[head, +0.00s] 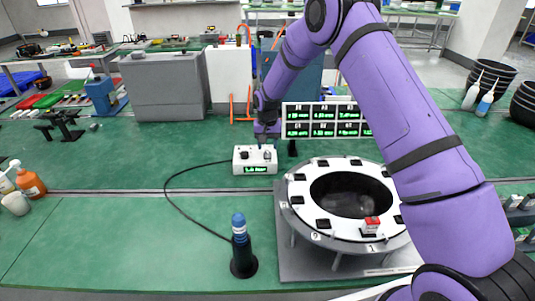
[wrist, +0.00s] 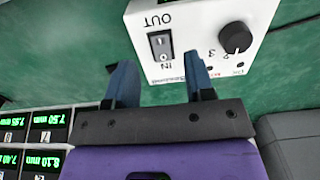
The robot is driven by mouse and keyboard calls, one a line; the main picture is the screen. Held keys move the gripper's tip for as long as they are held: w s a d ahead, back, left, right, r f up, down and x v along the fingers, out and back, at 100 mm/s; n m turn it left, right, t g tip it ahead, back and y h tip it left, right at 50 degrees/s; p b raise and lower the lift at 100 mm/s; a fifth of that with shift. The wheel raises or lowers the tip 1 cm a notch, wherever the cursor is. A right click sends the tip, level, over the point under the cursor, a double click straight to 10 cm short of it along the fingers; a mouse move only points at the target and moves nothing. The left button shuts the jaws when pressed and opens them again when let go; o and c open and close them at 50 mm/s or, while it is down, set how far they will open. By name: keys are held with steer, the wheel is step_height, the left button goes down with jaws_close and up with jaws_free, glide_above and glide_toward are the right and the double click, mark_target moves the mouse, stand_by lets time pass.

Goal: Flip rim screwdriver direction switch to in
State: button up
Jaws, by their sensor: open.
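The white screwdriver control box (head: 248,166) stands on the green bench, with a green display on its front. In the wrist view the box (wrist: 205,18) appears upside down. Its black rocker switch (wrist: 161,44) lies between the labels OUT and IN; I cannot tell which side is pressed. A black knob (wrist: 235,37) sits beside it. My gripper (wrist: 159,61) is open and empty, its blue fingertips on either side of the switch's IN end in the picture; contact cannot be told. In the head view my gripper (head: 264,142) is just above the box's back.
The dark screwdriver (head: 241,256) stands upright in front, joined to the box by a black cable (head: 174,199). A white ring fixture (head: 296,190) on legs stands right of the box. A panel of green readouts (head: 322,121) stands behind.

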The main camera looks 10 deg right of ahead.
mark_target(267, 157)
steer(key=shift+f, duration=2.25)
